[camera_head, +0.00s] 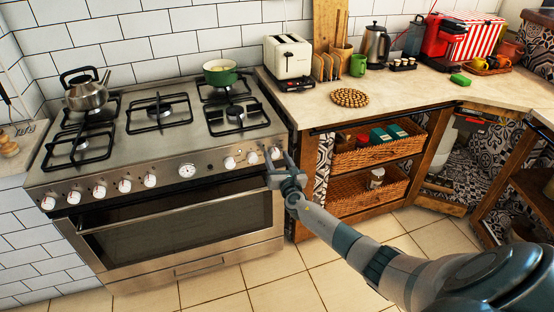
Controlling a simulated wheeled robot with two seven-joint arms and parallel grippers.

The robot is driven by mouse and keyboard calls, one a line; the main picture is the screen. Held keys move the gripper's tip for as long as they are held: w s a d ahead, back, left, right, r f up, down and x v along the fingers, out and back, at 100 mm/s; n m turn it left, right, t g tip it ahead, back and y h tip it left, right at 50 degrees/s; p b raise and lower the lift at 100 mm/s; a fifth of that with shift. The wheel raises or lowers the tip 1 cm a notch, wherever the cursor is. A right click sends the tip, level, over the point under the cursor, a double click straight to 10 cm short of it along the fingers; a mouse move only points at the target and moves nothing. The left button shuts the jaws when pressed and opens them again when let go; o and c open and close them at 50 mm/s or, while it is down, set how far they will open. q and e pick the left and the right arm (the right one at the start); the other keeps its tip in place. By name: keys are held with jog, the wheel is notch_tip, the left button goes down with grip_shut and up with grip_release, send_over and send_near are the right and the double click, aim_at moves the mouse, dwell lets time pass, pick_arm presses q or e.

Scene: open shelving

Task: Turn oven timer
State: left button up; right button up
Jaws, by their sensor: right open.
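The steel oven (180,215) stands at the left with a row of knobs along its front panel. I cannot tell whether a finger touches that knob. The gripper is well to the right of the round dial. My left gripper is not in view.
A kettle (86,91) and a green pot (220,73) stand on the hob. A toaster (288,58) and a woven trivet (349,97) are on the counter. Wicker baskets (368,195) fill the shelf right of the oven. The tiled floor in front is clear.

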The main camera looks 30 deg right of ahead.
jog(key=c, duration=1.1)
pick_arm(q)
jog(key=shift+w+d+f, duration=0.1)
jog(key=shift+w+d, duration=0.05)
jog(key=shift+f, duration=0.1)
